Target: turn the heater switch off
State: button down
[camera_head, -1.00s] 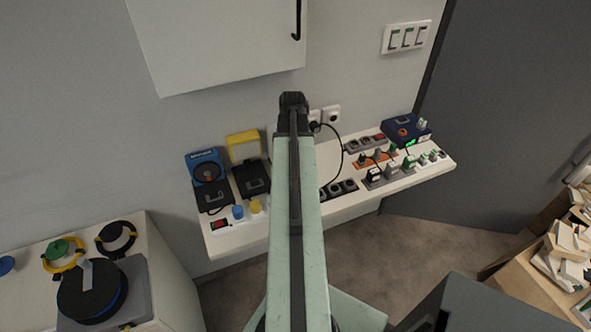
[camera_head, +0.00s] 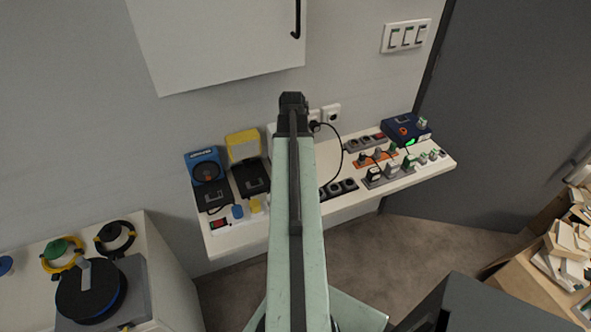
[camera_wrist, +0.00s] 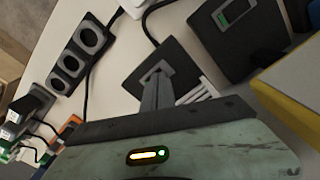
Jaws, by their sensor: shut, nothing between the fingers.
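My gripper (camera_wrist: 157,72) shows in the wrist view with its grey fingers shut and nothing between them. The fingertips are over a black square box (camera_wrist: 128,72) with a black cable, and hide part of its top; I cannot tell whether they touch it. A second black box (camera_wrist: 262,35) with a green-marked rocker switch (camera_wrist: 236,12) stands to its right. I cannot read a heater label on either box, so I cannot tell which is the heater switch. In the head view my arm hides the gripper and this part of the shelf.
A black strip of sockets (camera_wrist: 80,55) lies left of the box. The white shelf (camera_head: 420,178) also holds a blue box (camera_head: 203,163), a yellow box (camera_head: 243,146), an orange strip (camera_head: 375,159) and several plugs. A wall switch panel (camera_head: 406,37) is above right.

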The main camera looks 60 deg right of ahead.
jog(key=shift+f+b, duration=0.55)
jog(key=shift+f, duration=0.05)
jog(key=shift+r, duration=0.1)
notch_tip(320, 180, up, 7)
jog(key=p, duration=0.7)
dwell(0.5)
